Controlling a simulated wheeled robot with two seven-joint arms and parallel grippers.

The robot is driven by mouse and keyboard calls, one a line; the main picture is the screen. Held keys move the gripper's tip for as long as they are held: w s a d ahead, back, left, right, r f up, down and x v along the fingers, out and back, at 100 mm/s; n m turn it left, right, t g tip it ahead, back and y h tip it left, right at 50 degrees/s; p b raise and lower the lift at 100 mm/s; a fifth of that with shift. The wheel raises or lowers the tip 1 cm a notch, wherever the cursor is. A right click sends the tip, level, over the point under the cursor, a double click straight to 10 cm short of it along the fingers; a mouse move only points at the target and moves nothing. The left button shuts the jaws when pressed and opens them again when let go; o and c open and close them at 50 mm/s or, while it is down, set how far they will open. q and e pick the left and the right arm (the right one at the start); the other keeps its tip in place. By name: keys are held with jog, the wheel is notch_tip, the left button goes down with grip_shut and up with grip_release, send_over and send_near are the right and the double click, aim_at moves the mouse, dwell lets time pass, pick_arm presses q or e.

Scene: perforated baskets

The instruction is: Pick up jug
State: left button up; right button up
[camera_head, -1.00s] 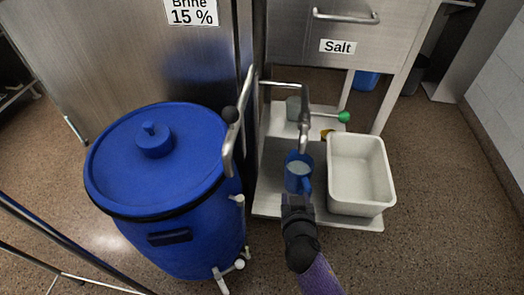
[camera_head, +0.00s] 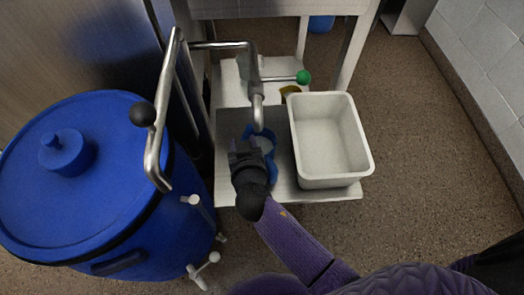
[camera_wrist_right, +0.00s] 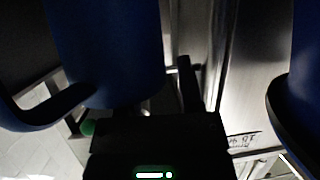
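One finger (camera_wrist_right: 187,85) shows to the right of the jug, and the other is hidden. My left gripper is not in view.
A white bin (camera_head: 331,140) stands right of the jug. A metal tap pipe (camera_head: 258,112) hangs just above it, with a green-knobbed lever (camera_head: 302,77) behind. A large blue barrel (camera_head: 85,190) and a bent metal handle (camera_head: 165,100) are left. Open floor lies right.

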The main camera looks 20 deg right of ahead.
grip_shut()
dwell(0.4)
dwell(0.4)
dwell(0.4)
